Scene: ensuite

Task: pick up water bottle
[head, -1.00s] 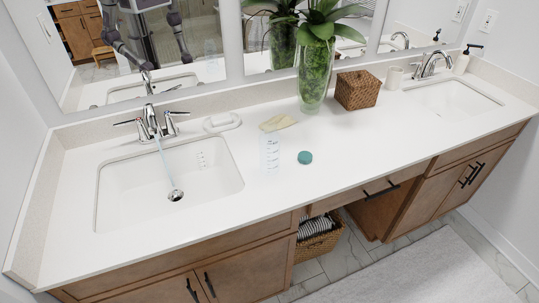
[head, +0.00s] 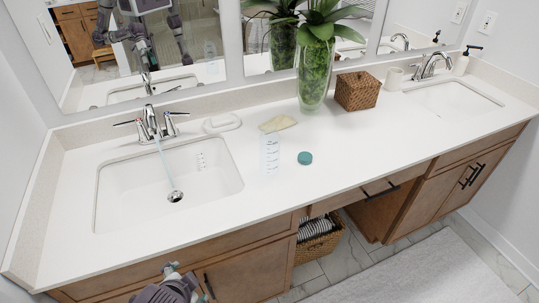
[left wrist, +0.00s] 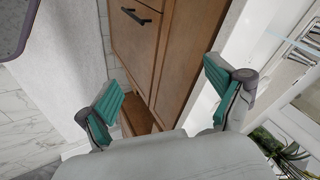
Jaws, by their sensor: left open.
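A clear water bottle (head: 269,154) with measuring marks stands upright and uncapped on the white counter, right of the left sink. A teal cap (head: 305,158) lies on the counter to its right. My left gripper (left wrist: 167,95) is open and empty, its teal-padded fingers wide apart, facing wooden cabinet fronts. In the head view a gripper (head: 174,278) shows at the bottom edge, below the counter and in front of the cabinets, well apart from the bottle. My right gripper does not show clearly as a separate one.
Water runs from the left faucet (head: 151,125) into the left sink (head: 120,196). A soap bar (head: 278,123) and white dish (head: 222,123) lie behind. A glass vase (head: 314,85) and wicker box (head: 358,90) stand near the mirror. The counter's front right is clear.

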